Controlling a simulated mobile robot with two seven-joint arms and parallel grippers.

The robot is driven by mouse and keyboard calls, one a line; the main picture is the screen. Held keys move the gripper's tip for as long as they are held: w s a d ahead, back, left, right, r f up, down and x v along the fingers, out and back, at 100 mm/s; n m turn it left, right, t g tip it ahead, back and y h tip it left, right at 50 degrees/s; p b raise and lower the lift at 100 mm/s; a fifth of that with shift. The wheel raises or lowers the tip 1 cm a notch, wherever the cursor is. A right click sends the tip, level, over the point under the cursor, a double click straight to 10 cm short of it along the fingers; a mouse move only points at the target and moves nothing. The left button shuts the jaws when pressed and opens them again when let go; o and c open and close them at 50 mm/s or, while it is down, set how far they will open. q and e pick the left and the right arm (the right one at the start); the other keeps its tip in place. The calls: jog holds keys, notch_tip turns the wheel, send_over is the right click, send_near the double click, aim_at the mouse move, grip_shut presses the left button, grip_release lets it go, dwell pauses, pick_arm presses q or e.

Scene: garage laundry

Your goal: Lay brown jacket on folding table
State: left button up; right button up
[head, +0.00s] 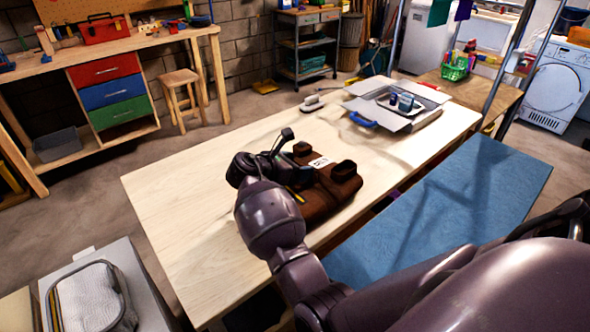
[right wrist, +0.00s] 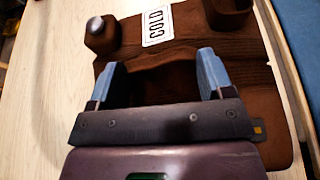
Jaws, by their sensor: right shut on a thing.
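The brown jacket (head: 330,193) lies as a compact bundle on the pale wooden table (head: 190,215), near its right long edge. A white label reading COLD (right wrist: 157,26) shows on the jacket, which also fills much of the right wrist view (right wrist: 185,50). My right gripper (right wrist: 160,82) is shut on the jacket, with brown cloth between its two blue fingers. In the head view my right arm hides part of the jacket's near left side. My left gripper is not in view.
An open box with dark cups (head: 403,101) stands at the table's far end, near an iron (head: 312,103). A blue surface (head: 450,205) runs along the table's right side. A mesh bag (head: 92,298) lies at lower left. The table's left part is bare.

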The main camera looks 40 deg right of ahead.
jog(key=shift+f, duration=0.35)
jog(key=shift+r, duration=0.1)
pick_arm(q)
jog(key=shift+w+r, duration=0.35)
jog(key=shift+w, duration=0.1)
pick_arm(e)
jog(key=o, duration=1.5)
jog(key=shift+f, duration=0.25)
jog(key=shift+o, duration=1.4)
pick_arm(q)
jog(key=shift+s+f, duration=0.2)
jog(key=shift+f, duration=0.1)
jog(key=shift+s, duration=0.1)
